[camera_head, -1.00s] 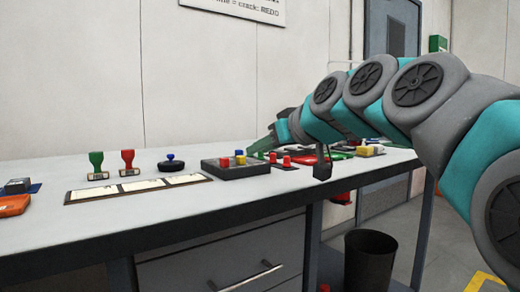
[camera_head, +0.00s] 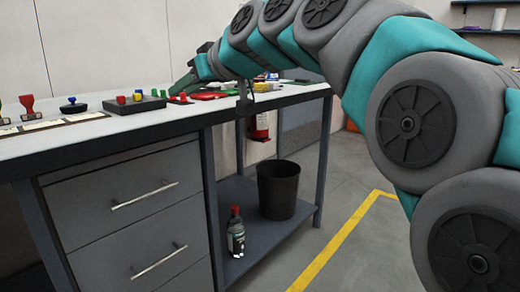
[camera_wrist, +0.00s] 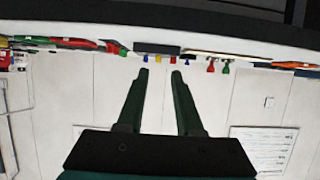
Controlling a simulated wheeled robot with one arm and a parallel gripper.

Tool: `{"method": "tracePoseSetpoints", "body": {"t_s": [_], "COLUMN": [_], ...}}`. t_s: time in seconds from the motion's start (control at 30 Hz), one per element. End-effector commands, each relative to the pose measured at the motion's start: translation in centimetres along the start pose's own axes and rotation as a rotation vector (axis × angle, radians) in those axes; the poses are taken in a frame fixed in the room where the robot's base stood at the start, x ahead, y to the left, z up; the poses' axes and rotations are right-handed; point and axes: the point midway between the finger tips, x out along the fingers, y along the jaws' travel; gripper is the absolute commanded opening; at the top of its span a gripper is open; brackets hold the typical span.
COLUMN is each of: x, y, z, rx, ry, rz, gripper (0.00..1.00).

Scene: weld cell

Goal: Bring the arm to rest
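My arm (camera_head: 345,40) reaches from the right side of the head view over the workbench (camera_head: 115,126). My gripper (camera_head: 180,86) is partly seen there, small and dark green, above the bench behind the red and yellow pieces. In the wrist view, which is upside down, my gripper (camera_wrist: 160,72) shows two green fingers well apart with nothing between them. The wall and the row of bench items lie beyond the fingertips.
On the bench stand a red stamp (camera_head: 28,107), a blue-knobbed stamp (camera_head: 73,105) and a dark block with coloured pegs (camera_head: 133,105). Below are a black bin (camera_head: 278,188) and a bottle (camera_head: 235,232) on the lower shelf. Open floor with a yellow line (camera_head: 345,238) lies right.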

Motion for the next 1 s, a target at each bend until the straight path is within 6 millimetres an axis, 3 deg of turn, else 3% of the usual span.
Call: {"method": "tracePoseSetpoints", "body": {"t_s": [0.27, 0.57, 0.77, 1.0], "x": [-0.5, -2.0, -4.8, -12.7], "y": [0.6, 1.3, 1.6, 0.1], "z": [3.2, 10.1, 17.8, 31.9], "rx": [0.046, 0.141, 0.254, 0.473], "ry": [-0.083, -0.25, -0.432, -0.762], "rz": [0.02, 0.061, 0.115, 0.237], "gripper": [0.35, 0.35, 0.35, 0.35]}}
